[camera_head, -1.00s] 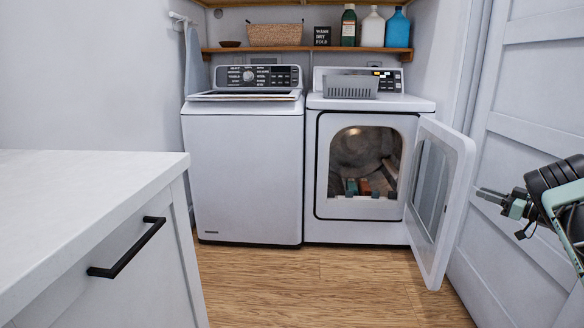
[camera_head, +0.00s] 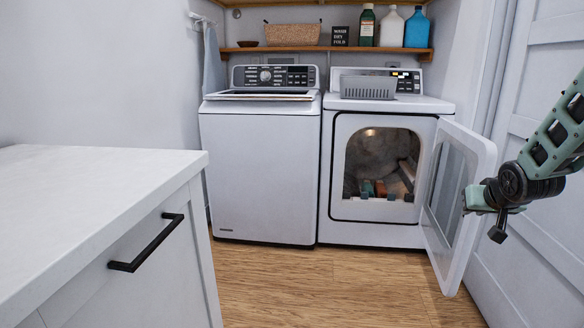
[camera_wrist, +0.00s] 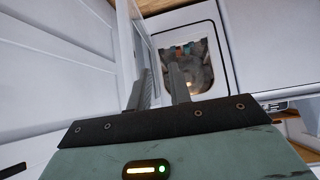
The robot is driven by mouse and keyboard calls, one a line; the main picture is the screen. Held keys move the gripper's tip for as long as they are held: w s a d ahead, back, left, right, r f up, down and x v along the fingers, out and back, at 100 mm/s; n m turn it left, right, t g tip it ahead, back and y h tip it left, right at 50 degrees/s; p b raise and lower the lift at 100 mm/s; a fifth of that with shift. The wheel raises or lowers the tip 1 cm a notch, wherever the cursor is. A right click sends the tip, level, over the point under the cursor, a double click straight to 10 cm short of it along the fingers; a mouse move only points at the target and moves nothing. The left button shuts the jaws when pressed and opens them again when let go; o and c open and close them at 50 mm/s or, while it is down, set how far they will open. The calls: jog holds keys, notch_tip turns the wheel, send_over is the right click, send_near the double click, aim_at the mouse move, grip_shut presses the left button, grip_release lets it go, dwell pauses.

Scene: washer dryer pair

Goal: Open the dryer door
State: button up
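The dryer (camera_head: 438,106) stands right of the washer. Its white door (camera_head: 470,245) is swung wide open to the right, showing the window and the drum opening. My gripper (camera_head: 468,199) overlaps the outer edge of the door in the head view, at mid height; its fingers are hidden there. In the wrist view my gripper (camera_wrist: 159,69) has its two grey fingers apart with nothing held between them. The open door (camera_wrist: 124,50) is beside the left finger and the dryer opening (camera_wrist: 202,50) lies beyond the right one. I cannot tell whether the gripper touches the door.
The washer (camera_head: 262,170) stands left of the dryer. A grey basket (camera_head: 368,90) sits on the dryer, and several items lie inside the drum (camera_head: 378,187). A white counter (camera_head: 90,190) fills the left front. A panelled white door (camera_head: 530,240) is close on the right. The wood floor (camera_head: 300,290) is clear.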

jog(key=s+a+f+n+g+y, duration=0.1)
jog(key=s+a+f+n+g, duration=0.15)
jog(key=s+a, duration=0.7)
jog(key=s+a+f+n+g+y, duration=0.15)
jog(key=s+a+g, duration=0.35)
jog(key=s, duration=0.8)
jog(key=s+a+r+n+g, duration=0.1)
jog(key=s+a+n, duration=0.2)
jog(key=s+a, duration=0.45)
jog(key=s+a+r+n+g, duration=0.15)
jog(key=s+a+n, duration=0.25)
jog(key=a, duration=0.7)
notch_tip(320, 180, up, 26)
jog(key=t+p, duration=0.1)
jog(key=p, duration=2.4)
jog(key=shift+s+y+p, duration=0.35)
jog(key=shift+s, duration=0.05)
